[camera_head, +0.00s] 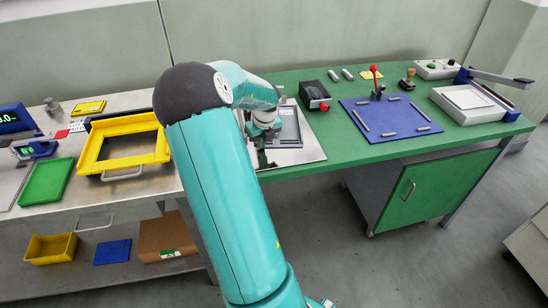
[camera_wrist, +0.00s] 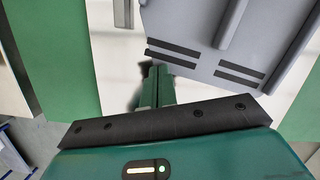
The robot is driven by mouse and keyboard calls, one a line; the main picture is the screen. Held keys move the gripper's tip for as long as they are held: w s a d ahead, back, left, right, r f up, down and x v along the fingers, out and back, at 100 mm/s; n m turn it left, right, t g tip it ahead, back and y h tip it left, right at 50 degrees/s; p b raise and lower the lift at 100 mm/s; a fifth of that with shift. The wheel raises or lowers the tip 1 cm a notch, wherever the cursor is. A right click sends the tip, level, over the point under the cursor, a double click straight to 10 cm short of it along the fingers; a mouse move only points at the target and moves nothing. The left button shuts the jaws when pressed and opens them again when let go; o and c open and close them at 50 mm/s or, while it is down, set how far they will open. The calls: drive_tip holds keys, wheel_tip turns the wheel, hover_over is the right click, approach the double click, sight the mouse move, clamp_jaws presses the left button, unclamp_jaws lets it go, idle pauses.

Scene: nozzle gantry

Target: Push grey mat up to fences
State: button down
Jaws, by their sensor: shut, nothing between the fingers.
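The grey mat (camera_head: 290,128) lies on a pale metal plate (camera_head: 308,152) on the green bench, partly hidden behind my arm in the head view. In the wrist view the mat (camera_wrist: 195,25) fills the upper right, with dark stripes near its close edge and raised grey bars on it. I cannot tell for certain which bars are the fences. My gripper (camera_wrist: 154,78) is shut and empty, its fingertips beside the mat's near left corner; whether they touch it is unclear. In the head view my gripper (camera_head: 262,158) is small and partly hidden by my arm.
A black box with a red knob (camera_head: 315,96) stands right of the plate. Farther right are a blue board (camera_head: 390,128) with grey bars, a stamp (camera_head: 408,79) and a lever device (camera_head: 470,103). A yellow frame (camera_head: 92,152) lies on the left bench.

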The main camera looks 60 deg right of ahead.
drive_tip(key=shift+w+d, duration=0.1)
drive_tip(key=shift+w, duration=0.2)
drive_tip(key=shift+f, duration=0.1)
